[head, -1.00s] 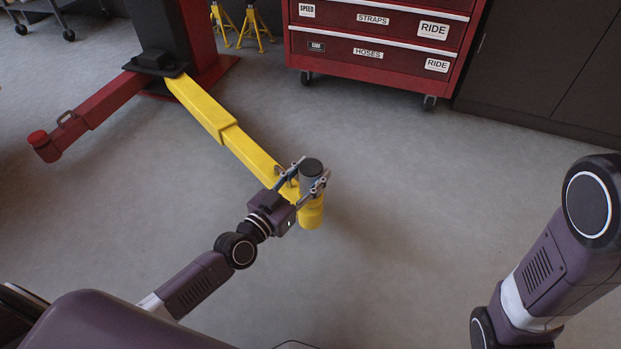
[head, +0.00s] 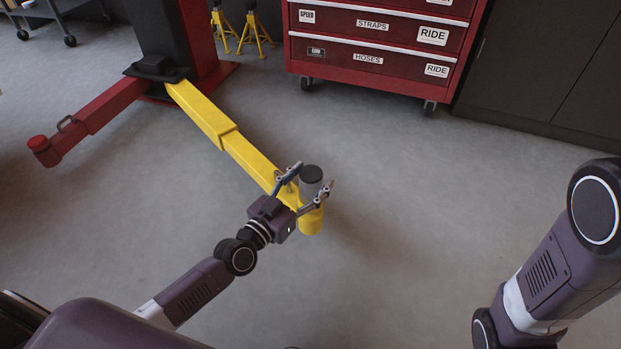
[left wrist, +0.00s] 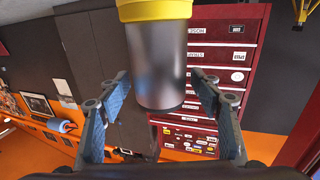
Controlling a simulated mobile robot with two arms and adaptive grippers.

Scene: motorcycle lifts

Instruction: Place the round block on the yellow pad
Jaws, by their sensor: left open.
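The round block is a grey cylinder with a dark top (head: 312,174). It stands upright on the yellow pad (head: 311,222) at the end of the yellow lift arm (head: 245,155). My left gripper (head: 314,177) is open, with one finger on each side of the block. In the left wrist view, which looks upside down, the block (left wrist: 157,65) sits between the spread fingers (left wrist: 160,85) with clear gaps on both sides. The yellow pad (left wrist: 153,10) meets its base there. My right gripper is out of view.
A red lift arm (head: 95,118) extends left from the lift's dark post. Yellow stands (head: 255,35) and a red tool chest (head: 375,55) are at the back. Dark cabinets (head: 545,70) stand at the back right. The grey floor right of the pad is clear.

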